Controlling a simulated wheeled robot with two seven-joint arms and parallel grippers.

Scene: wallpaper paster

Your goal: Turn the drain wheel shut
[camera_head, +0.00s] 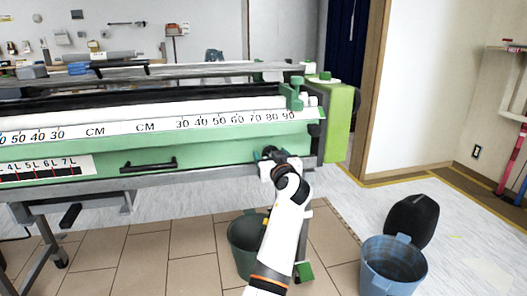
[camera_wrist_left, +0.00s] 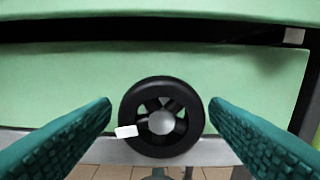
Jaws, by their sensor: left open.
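The drain wheel is a small black spoked handwheel (camera_wrist_left: 193,112) on the green front of the paster, centred in the left wrist view. A white tab sits on its left side. My left gripper (camera_wrist_left: 160,106) is open, with one teal ribbed finger on each side of the wheel and a gap between each fingertip and the rim. In the head view my left gripper (camera_head: 270,154) is at the right end of the machine's front and hides most of the wheel. My right gripper is in neither view.
The long green wallpaper paster (camera_head: 220,150) with its printed ruler fills the left. A black handle (camera_head: 148,165) is on its front. A dark green bucket (camera_head: 243,247) stands below, and a blue bucket (camera_head: 392,268) and a black container (camera_head: 411,220) stand at right.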

